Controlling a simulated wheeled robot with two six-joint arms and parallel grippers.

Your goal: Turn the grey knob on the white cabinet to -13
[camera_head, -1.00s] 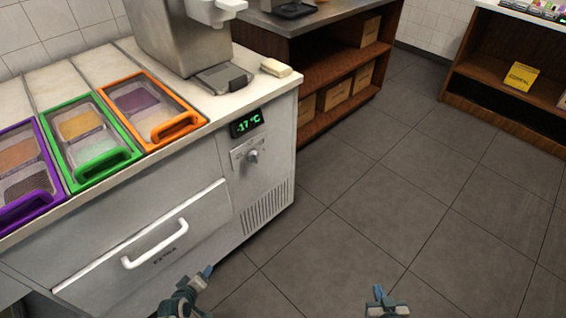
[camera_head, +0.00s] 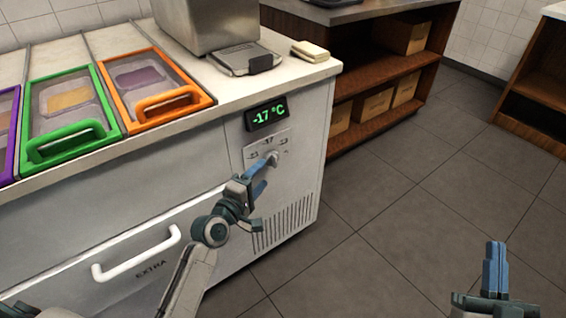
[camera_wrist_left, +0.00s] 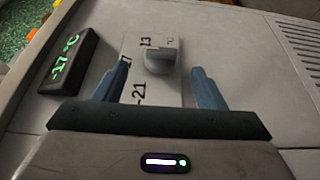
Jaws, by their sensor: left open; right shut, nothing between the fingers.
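The grey knob (camera_head: 272,158) sits on a pale dial plate on the front of the white cabinet (camera_head: 215,150). The green display (camera_head: 267,117) above it reads -17 °C. In the left wrist view the knob (camera_wrist_left: 160,58) stands ahead of and between the open fingers, with the marks -13 and -21 beside it. My left gripper (camera_head: 262,178) is open and empty, close in front of the dial, its fingers pointing at the knob. Whether a finger touches the knob I cannot tell. My right gripper (camera_head: 495,270) is shut and empty over the floor at the lower right.
A white drawer handle (camera_head: 137,255) juts out left of my left arm. Topping bins with green (camera_head: 75,150) and orange (camera_head: 168,105) lids sit on the counter. A vent grille (camera_head: 285,222) lies below the dial. The floor to the right is clear.

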